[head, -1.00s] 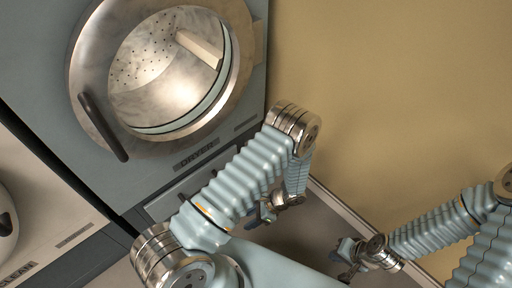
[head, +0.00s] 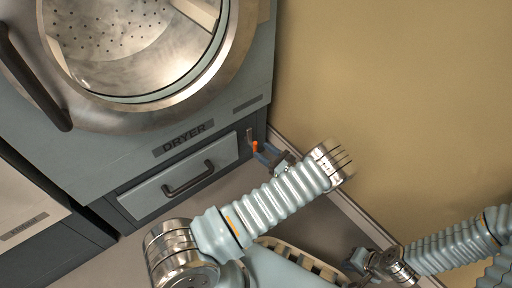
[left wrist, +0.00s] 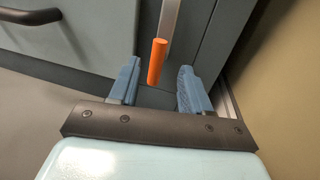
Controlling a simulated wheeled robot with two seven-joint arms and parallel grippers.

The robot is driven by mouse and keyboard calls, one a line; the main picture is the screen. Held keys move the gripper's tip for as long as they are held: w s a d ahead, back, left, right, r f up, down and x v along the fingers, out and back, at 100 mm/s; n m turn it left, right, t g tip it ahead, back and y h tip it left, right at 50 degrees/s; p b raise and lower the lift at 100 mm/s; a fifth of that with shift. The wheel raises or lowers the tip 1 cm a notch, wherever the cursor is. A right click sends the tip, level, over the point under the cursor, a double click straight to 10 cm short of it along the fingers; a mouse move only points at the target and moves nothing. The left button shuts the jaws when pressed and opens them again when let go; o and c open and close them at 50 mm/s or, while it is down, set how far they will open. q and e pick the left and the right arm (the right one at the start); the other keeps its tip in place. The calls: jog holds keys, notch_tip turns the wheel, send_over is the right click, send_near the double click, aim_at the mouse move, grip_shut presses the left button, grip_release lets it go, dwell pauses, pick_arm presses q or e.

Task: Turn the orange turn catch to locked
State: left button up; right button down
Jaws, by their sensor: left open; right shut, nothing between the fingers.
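The orange turn catch (left wrist: 157,62) sits on the dark lower panel at the right side of the dryer. In the left wrist view its orange end hangs down from a pale metal strip, between and just beyond my two open fingertips. My left gripper (left wrist: 155,82) is open, with nothing held. In the head view the orange catch (head: 255,146) shows small beside my left gripper (head: 263,152), near the dryer's lower right corner. Whether the fingers touch it cannot be told. My right gripper (head: 357,265) is shut and empty at the lower right, away from the dryer.
The dryer (head: 110,165) has a round glass door with a dark handle (head: 35,80). A drawer (head: 180,178) with a dark handle lies left of the catch. A tan wall (head: 400,90) and its skirting stand close on the right. Another machine (head: 30,200) is at the left.

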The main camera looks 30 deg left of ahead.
aim_at(256, 147)
pick_arm(q)
jog(key=shift+w+a, duration=0.2)
jog(key=shift+a, duration=0.9)
jog(key=shift+w+a, duration=0.2)
jog(key=shift+a, duration=0.9)
grip_shut()
